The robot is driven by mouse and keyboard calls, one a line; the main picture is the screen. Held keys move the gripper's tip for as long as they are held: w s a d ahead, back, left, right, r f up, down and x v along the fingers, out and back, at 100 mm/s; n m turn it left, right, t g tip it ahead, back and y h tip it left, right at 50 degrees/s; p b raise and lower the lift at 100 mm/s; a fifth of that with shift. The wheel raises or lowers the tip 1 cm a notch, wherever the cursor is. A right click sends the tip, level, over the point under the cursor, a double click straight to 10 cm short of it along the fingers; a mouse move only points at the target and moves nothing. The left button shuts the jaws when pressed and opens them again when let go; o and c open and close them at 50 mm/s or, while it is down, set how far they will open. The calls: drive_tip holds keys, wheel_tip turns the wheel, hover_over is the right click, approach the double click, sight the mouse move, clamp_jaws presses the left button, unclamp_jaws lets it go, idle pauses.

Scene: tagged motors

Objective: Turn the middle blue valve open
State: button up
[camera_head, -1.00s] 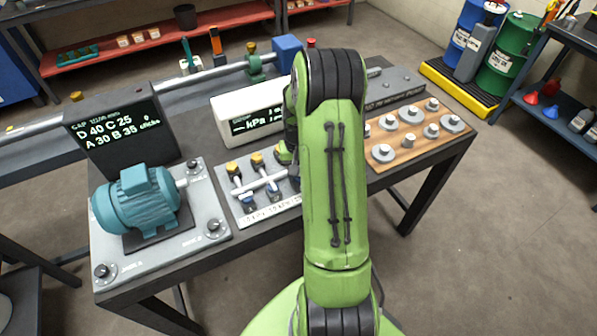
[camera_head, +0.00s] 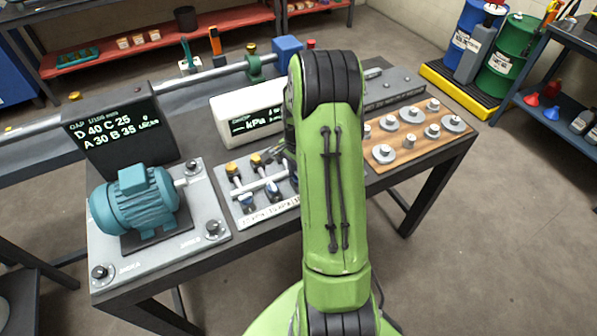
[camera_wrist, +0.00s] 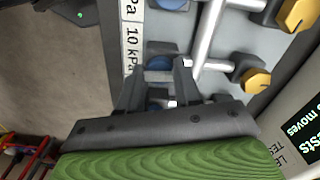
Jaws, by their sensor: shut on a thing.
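The valve panel (camera_head: 232,205) is on the bench, with yellow valves at its back and blue valves along its labelled front. In the head view the left blue valve (camera_head: 247,201) shows, while my green arm hides the right part of the panel. In the wrist view the middle blue valve (camera_wrist: 161,52) lies at the tips of my gripper (camera_wrist: 158,72), between the fingers. My gripper is shut on it. Another blue valve (camera_wrist: 172,4) is at the top edge. How far the middle valve is turned cannot be told.
A yellow valve (camera_wrist: 255,80) and a silver pipe (camera_wrist: 209,38) lie close to the fingers. A white kPa display (camera_head: 232,124) stands behind the panel. A teal motor (camera_head: 135,205) is to the left, and a wooden board (camera_head: 445,140) with metal parts to the right.

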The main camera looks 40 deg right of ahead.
drive_tip(key=shift+m, duration=0.7)
drive_tip(key=o, duration=1)
drive_tip(key=shift+o, duration=0.2)
wheel_tip(320, 180, up, 16)
drive_tip(key=p, duration=0.3)
